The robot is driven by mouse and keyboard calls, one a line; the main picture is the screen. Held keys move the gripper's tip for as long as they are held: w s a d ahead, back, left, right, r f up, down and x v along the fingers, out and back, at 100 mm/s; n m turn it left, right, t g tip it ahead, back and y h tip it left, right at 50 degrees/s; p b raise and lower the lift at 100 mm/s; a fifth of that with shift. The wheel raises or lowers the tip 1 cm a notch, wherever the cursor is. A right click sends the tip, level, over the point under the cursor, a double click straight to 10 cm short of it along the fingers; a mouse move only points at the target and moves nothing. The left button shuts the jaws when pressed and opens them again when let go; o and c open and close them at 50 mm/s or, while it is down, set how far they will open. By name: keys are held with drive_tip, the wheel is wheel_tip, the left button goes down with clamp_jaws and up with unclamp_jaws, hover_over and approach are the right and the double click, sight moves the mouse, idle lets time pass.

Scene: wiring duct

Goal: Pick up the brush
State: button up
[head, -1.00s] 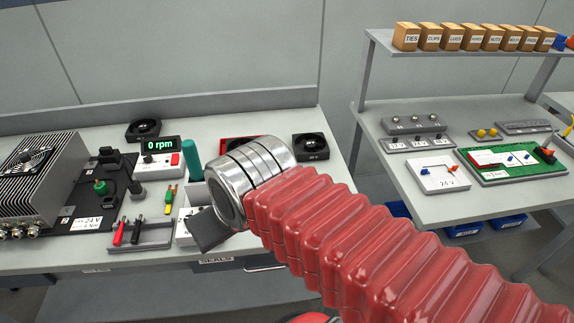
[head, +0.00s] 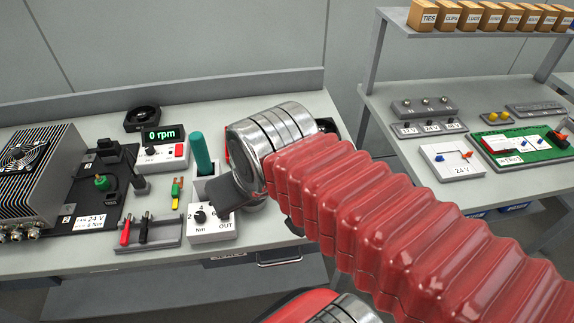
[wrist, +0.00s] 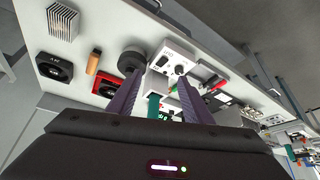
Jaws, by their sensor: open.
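My gripper (wrist: 160,76) is open, its two purple fingers spread in the wrist view with nothing held. In the head view its dark body shows beside my silver wrist, and its fingers are hidden. No brush is labelled. A small orange-brown upright piece (wrist: 94,62), which may be the brush, stands left of the fingers, apart from them; in the head view it is not visible. A teal handle (head: 201,152) stands upright in a grey holder (head: 208,188); the wrist view shows it as a teal piece (wrist: 154,105) between the fingers.
A white box with a knob (head: 200,225) stands at the bench front. Left are a test-lead rack (head: 150,233), a speed display (head: 163,138) and a finned unit (head: 45,170).

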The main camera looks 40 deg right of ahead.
drive_tip(key=o, duration=0.7)
drive_tip(key=w+d+m, duration=0.2)
drive_tip(key=w+d+r+m+g, duration=0.1)
drive_tip(key=w+m, duration=0.1)
drive_tip(key=m, duration=0.1)
drive_tip(key=shift+w+d+r+h, duration=0.15)
drive_tip(key=shift+w+d+h, duration=0.15)
drive_tip(key=shift+w+d, duration=0.1)
drive_tip(key=o, duration=0.7)
drive_tip(key=w+d+m+g, duration=0.1)
drive_tip(key=w+d+m, duration=0.1)
drive_tip(key=m, duration=0.1)
drive_tip(key=w+d+m, duration=0.3)
drive_tip(key=shift+w+d+g, duration=0.2)
drive_tip(key=shift+w+g, duration=0.1)
drive_tip(key=shift+g, duration=0.1)
drive_tip(key=shift+c, duration=0.2)
drive_tip(key=w+d+f+m+g, duration=0.1)
drive_tip(key=w+d+f+m, duration=0.2)
drive_tip(key=d+m, duration=0.3)
drive_tip(key=w+d+f+m+g, duration=0.1)
drive_tip(key=w+d+f+m, duration=0.2)
drive_tip(key=w+d+m, duration=0.2)
drive_tip(key=d+m, duration=0.1)
drive_tip(key=d, duration=0.2)
drive_tip(key=shift+w+d+f+g, duration=0.15)
drive_tip(key=shift+d+f+g, duration=0.05)
drive_tip(key=shift+f+g, duration=0.2)
drive_tip(key=shift+f, duration=4.35)
drive_tip(key=shift+f, duration=2.6)
